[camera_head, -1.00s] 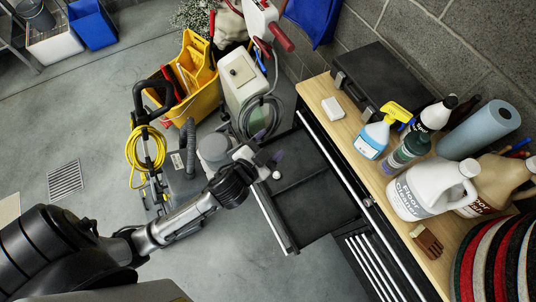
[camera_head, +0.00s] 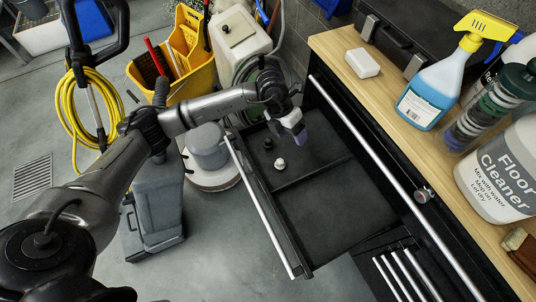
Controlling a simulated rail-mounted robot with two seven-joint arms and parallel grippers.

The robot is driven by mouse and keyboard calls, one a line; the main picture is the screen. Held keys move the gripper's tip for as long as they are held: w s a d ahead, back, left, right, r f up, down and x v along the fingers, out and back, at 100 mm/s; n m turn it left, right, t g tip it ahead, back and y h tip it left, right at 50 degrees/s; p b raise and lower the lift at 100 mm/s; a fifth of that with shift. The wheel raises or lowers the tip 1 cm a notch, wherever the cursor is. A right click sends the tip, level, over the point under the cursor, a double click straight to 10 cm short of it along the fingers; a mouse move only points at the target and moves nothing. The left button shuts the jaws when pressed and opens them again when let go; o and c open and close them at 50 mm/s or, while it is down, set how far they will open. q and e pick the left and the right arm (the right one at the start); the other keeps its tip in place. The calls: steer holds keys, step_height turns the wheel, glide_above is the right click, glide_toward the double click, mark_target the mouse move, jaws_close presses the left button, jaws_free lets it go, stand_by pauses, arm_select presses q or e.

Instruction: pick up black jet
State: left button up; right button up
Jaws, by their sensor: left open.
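A small black piece (camera_head: 268,143), which looks like the black jet, stands in the far part of the open black drawer (camera_head: 325,208). A small white piece (camera_head: 280,164) of similar shape stands just nearer to me. My left gripper (camera_head: 301,136) is over the drawer's far part, to the right of the black piece and apart from it in the picture. It is open, with purple fingertips and nothing seen between them. Its height above the drawer floor is hard to tell. My right gripper is not in view.
The drawer has raised walls and a divider. The wooden worktop (camera_head: 398,140) on the right holds a white block (camera_head: 362,63), a blue spray bottle (camera_head: 432,90), a floor cleaner jug (camera_head: 500,175) and a black case (camera_head: 420,35). A yellow mop bucket (camera_head: 165,75) and grey floor machine stand left.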

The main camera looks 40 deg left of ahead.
mark_target(267, 140)
arm_select(q)
steer(key=w+a+f+n+g+y+b, duration=0.1)
steer(key=a+y+b, duration=0.1)
steer(key=a, duration=0.3)
steer(key=a+f+n+y+b, duration=0.1)
steer(key=a+f+y, duration=0.15)
steer(key=a, duration=0.25)
step_height(267, 140, down, 7)
steer(key=b, duration=0.3)
steer(key=shift+f, duration=0.2)
step_height(267, 140, down, 4)
steer(key=b, duration=0.2)
steer(key=shift+d+f+b, duration=0.1)
steer(key=shift+f+b, duration=0.15)
steer(key=shift+b, duration=0.1)
steer(key=shift+s+f, duration=0.1)
steer(key=shift+f, duration=0.2)
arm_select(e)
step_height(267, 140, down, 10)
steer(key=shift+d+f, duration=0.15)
arm_select(q)
steer(key=shift+c, duration=0.9)
steer(key=c, duration=0.8)
